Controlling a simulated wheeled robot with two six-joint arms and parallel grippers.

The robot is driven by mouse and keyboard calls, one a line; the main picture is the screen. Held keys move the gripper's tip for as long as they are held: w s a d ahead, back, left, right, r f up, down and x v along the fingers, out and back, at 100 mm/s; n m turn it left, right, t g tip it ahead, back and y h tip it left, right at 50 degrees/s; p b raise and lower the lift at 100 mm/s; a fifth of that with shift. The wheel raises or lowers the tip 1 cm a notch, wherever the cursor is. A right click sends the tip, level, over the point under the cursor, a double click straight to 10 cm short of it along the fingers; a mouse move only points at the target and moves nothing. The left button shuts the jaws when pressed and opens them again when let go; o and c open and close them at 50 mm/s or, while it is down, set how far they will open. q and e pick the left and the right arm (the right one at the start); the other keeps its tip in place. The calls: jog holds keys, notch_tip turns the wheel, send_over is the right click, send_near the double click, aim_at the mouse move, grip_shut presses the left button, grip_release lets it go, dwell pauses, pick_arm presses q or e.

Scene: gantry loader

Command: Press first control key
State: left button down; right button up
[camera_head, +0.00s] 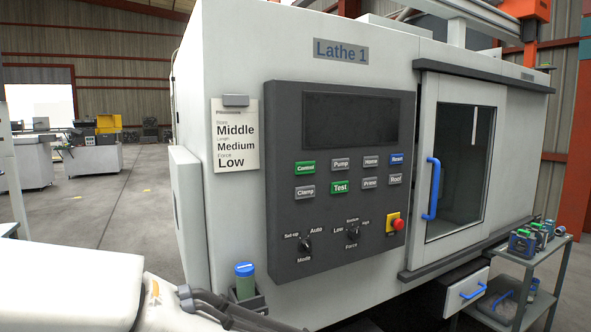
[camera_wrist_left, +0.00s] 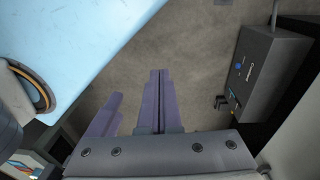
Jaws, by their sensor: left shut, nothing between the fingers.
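The green Control key (camera_head: 304,168) is at the top left of the key block on the dark control panel (camera_head: 285,230) of Lathe 1. It is in plain view, with nothing in front of it. My left gripper (camera_wrist_left: 158,80) shows in the left wrist view as purple fingers, shut and empty, over grey floor. It is apart from the keys. In the head view a white part of my arm is at the lower left, and the fingertips cannot be made out. My right gripper is not in view.
The panel also has other keys, two knobs and a red stop button (camera_head: 398,225). A holder with a green, blue-capped bottle (camera_head: 245,280) is below the panel's left edge. A note card (camera_head: 236,135) hangs left of it. A cart (camera_head: 540,280) stands at the right.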

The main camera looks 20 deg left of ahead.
pick_arm(q)
jog(key=w+r+n+t+h+p, duration=0.1)
jog(key=w+r+n+t+p, duration=0.5)
jog(key=w, duration=0.8)
jog(key=w+r+n+t+h+p, duration=0.1)
jog(key=w+r+n+t+p, duration=0.15)
jog(key=w+r, duration=0.8)
jog(key=w+a+r+n+t+y+p, duration=0.5)
jog(key=w+a+r+n+t, duration=0.4)
jog(key=w+a+r, duration=0.6)
jog(key=shift+w+a+r+n+t+p, duration=0.4)
jog(key=shift+w+a+t, duration=0.15)
jog(key=shift+w+a, duration=0.45)
